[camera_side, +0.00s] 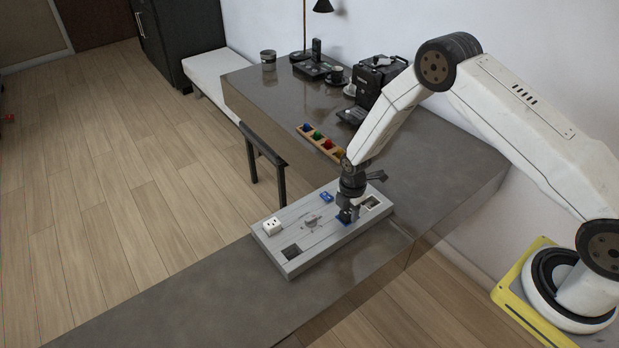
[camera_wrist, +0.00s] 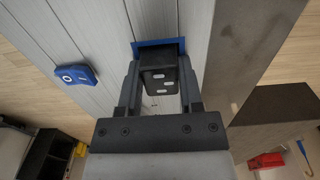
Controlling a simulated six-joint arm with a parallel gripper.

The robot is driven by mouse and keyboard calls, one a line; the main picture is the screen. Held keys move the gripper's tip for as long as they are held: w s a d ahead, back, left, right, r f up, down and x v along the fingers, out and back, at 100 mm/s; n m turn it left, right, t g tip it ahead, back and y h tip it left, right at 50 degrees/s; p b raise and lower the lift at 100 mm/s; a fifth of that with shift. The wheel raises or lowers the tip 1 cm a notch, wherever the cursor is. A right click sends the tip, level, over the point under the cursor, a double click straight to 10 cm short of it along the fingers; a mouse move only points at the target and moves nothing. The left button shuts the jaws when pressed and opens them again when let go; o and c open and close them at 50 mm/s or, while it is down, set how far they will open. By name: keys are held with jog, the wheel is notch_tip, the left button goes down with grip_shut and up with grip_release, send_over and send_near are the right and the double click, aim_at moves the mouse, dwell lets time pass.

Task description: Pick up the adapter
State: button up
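A black block with several pale slots, which looks like the adapter (camera_wrist: 160,80), stands between the fingers of my gripper (camera_wrist: 160,72) in the wrist view. The fingers lie along both sides of it, with no clear gap. A blue edge (camera_wrist: 150,44) shows just beyond the block; I cannot tell if it belongs to the block or to the board. In the side view my gripper (camera_side: 347,213) points down over the right part of the grey board (camera_side: 318,240). The block is mostly hidden there, and I cannot tell if it is lifted.
A white outlet cube (camera_side: 272,226), a small blue piece (camera_side: 327,197) and square recesses lie on the board. The blue piece also shows in the wrist view (camera_wrist: 75,76). Coloured knobs sit on a wooden strip (camera_side: 305,128) behind; a black machine (camera_side: 375,78) stands farther back.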

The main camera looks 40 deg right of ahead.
jog(key=shift+r, duration=0.15)
grip_shut()
jog(key=shift+r, duration=0.7)
jog(key=s+r, duration=1.1)
jog(key=s, duration=0.3)
jog(key=shift+r, duration=0.2)
jog(key=shift+w+a, duration=0.1)
